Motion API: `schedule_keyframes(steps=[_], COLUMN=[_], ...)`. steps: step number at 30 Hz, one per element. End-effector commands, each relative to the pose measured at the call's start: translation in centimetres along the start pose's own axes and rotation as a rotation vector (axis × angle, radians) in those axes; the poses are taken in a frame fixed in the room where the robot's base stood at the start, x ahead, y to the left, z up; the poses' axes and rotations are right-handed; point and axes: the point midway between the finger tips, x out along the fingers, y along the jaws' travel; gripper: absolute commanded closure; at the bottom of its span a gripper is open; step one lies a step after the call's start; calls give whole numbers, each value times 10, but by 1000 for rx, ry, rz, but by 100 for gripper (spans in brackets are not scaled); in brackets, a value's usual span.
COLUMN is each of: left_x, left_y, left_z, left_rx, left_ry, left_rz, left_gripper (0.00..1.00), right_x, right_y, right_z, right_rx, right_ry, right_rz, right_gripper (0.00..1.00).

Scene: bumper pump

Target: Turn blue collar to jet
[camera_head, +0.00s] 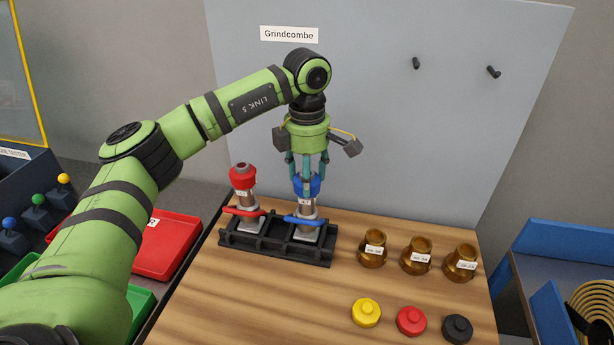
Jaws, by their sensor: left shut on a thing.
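The blue collar (314,186) sits at the top of the right-hand pump (306,209), which stands upright in a black rack (277,244) on the wooden table. My left gripper (308,184) points straight down over this pump, its teal fingers shut around the blue collar. The fingers partly hide the collar, and I cannot read which setting it is turned to. A blue lever (303,221) crosses the lower part of the same pump. My right gripper is not in view.
A pump with a red collar (243,177) stands close on the left in the same rack. Several brown jars (416,257) stand to the right, with yellow (366,313), red (411,321) and black (457,329) caps in front. A grey panel (390,120) rises behind.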

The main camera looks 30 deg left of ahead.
Motion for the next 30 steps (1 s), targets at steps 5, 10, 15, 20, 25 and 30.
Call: schedule_keyframes(steps=[5, 10, 15, 20, 25, 30], left_x=[3, 2, 2, 2, 2, 2], left_y=[-1, -1, -1, -1, -1, -1], left_z=[-1, -1, -1, -1, -1, -1], left_rx=[104, 169, 202, 211, 210, 209], left_ry=[4, 4, 5, 5, 5, 5], left_rz=[-6, -6, -7, -7, -6, -6], left_gripper=[78, 78, 78, 78, 78, 30], right_x=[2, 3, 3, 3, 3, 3], right_y=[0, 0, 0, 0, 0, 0], right_z=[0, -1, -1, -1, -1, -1], right_rx=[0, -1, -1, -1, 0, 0], right_ry=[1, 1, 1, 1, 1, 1], right_rz=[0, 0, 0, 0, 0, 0], right_gripper=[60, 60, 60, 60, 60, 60])
